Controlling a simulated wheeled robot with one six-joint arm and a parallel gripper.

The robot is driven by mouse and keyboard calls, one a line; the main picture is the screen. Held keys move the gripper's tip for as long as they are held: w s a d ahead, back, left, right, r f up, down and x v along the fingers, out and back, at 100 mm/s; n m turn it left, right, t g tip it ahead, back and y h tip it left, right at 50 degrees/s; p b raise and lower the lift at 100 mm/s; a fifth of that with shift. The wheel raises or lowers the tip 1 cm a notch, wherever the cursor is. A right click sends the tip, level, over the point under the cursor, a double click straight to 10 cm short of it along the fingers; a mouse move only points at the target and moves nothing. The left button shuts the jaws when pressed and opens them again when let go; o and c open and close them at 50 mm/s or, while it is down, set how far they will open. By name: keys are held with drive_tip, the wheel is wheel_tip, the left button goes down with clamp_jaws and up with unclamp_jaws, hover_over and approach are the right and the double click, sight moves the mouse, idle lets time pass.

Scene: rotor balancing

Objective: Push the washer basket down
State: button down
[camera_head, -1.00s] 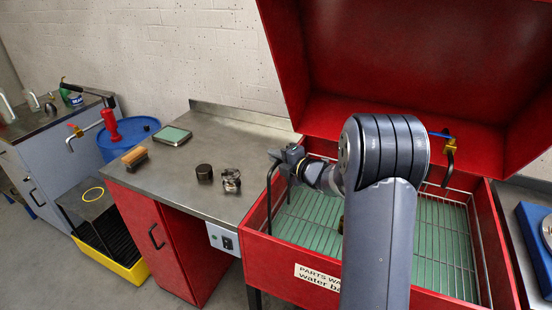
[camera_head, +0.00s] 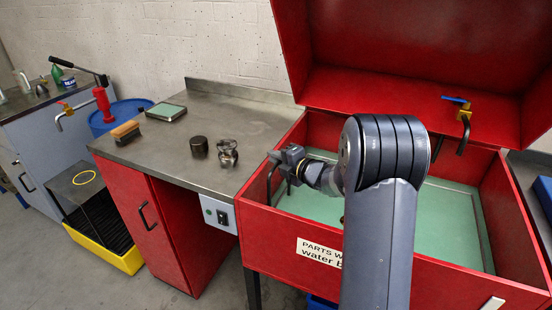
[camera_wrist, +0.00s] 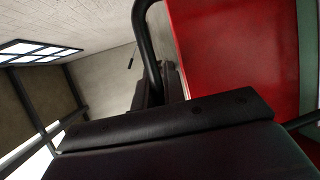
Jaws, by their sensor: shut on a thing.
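The parts washer is an open red tank (camera_head: 300,222) with green liquid (camera_head: 440,222) inside. The washer basket's wire grid does not show; the liquid's surface looks plain. Its dark bent handle (camera_head: 270,180) shows at the tank's left side, and the handle's thick bar (camera_wrist: 147,45) also shows in the wrist view. My gripper (camera_head: 284,160) is shut on this handle near the tank's left wall. The fingertips are small and partly hidden. My arm covers the middle of the tank.
The red lid (camera_head: 400,60) stands open behind the tank. A tap with a blue lever (camera_head: 460,116) hangs at the back right. A steel-topped bench (camera_head: 225,125) adjoins at left, with a dark cylinder (camera_head: 199,146), a metal part (camera_head: 228,153) and a brush (camera_head: 125,132).

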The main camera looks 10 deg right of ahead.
drive_tip(key=shift+f, duration=0.45)
drive_tip(key=shift+r, duration=0.1)
drive_tip(key=c, duration=1.5)
unclamp_jaws()
drive_tip(key=b+v, duration=0.1)
drive_tip(key=v, duration=0.9)
drive_tip(key=shift+s+d, duration=0.2)
drive_tip(key=shift+s, duration=0.1)
